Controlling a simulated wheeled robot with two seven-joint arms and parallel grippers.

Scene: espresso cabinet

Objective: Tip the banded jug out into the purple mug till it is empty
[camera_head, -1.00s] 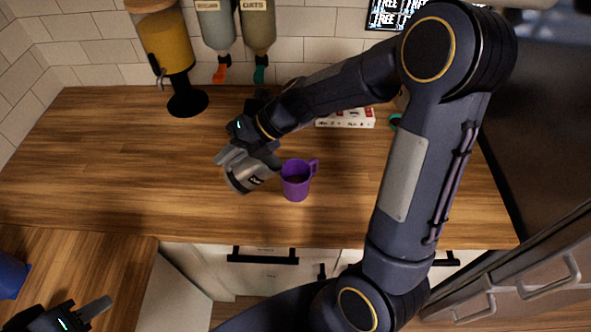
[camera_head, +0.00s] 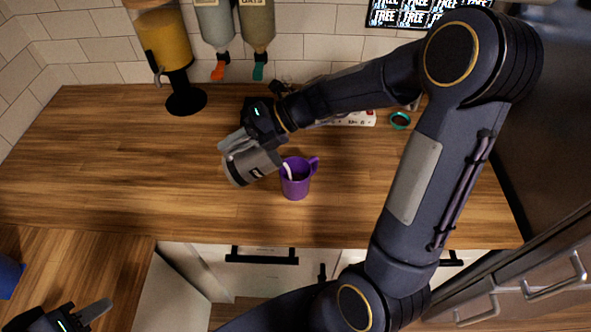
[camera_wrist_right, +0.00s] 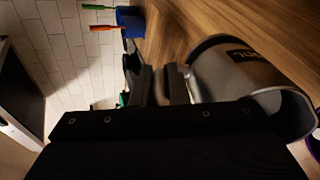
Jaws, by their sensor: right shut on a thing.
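The grey metal jug (camera_head: 245,165) with a dark band is tilted, its mouth towards the purple mug (camera_head: 296,186). A thin white stream runs down into the mug, which stands upright on the wooden counter. My right gripper (camera_wrist_right: 162,88) is shut on the jug, holding it above the counter just left of the mug. The jug's side and rim show large in the right wrist view (camera_wrist_right: 235,75), with a sliver of the mug (camera_wrist_right: 316,146) at the edge. How much is left inside the jug is hidden. My left gripper (camera_head: 88,314) is low at the left, partly cut off.
A yellow drink dispenser (camera_head: 168,50) stands at the back left. Two wall dispensers (camera_head: 258,28) hang beside it. A teal ring (camera_head: 400,120) and a white box (camera_head: 350,118) lie behind my right arm. The counter's left part is clear. A blue object (camera_head: 9,276) is at the left edge.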

